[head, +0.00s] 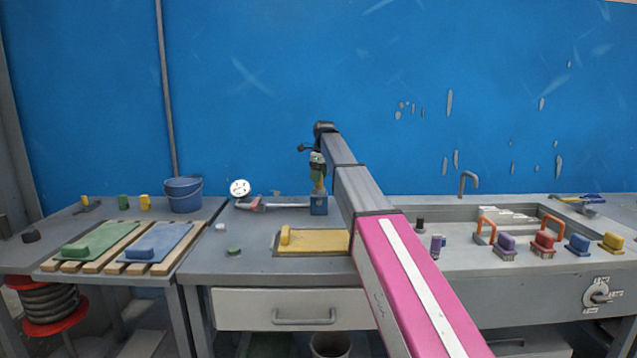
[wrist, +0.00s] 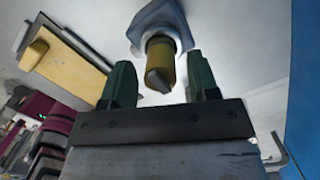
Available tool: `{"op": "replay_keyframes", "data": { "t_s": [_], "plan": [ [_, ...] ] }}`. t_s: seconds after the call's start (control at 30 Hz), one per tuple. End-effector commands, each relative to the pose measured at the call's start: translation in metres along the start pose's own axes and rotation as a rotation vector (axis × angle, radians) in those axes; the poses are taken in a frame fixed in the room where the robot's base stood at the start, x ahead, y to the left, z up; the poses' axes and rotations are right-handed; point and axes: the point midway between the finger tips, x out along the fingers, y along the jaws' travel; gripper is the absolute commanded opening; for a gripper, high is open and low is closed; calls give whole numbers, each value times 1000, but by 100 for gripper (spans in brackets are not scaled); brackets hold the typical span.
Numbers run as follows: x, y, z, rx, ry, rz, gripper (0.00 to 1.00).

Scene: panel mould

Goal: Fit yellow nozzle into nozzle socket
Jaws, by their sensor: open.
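The yellow nozzle (wrist: 160,62) stands in the blue block (wrist: 158,22), which looks like the nozzle socket. Its dark, slanted end points back toward the wrist camera. How deep it sits in the block is hidden. My gripper (wrist: 160,75) is open, with one green finger on each side of the nozzle and a visible gap to each. In the head view my gripper (head: 318,180) hangs down just above the blue block (head: 319,206) at the back of the bench. The nozzle is hard to make out there between the fingers.
A red-handled pipe with a round white gauge (head: 240,188) lies left of the blue block. A yellow board (head: 318,244) lies in front. The blue wall (head: 250,90) is close behind.

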Motion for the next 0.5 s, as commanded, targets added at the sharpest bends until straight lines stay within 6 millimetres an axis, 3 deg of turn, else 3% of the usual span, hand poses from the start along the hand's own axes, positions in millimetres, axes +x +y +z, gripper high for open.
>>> {"op": "replay_keyframes", "data": {
  "t_s": [0.2, 0.5],
  "plan": [
    [-47, -1, 1, 0, -2, -2, 55],
    [-89, -1, 0, 0, -1, 0, 55]
  ]
}}
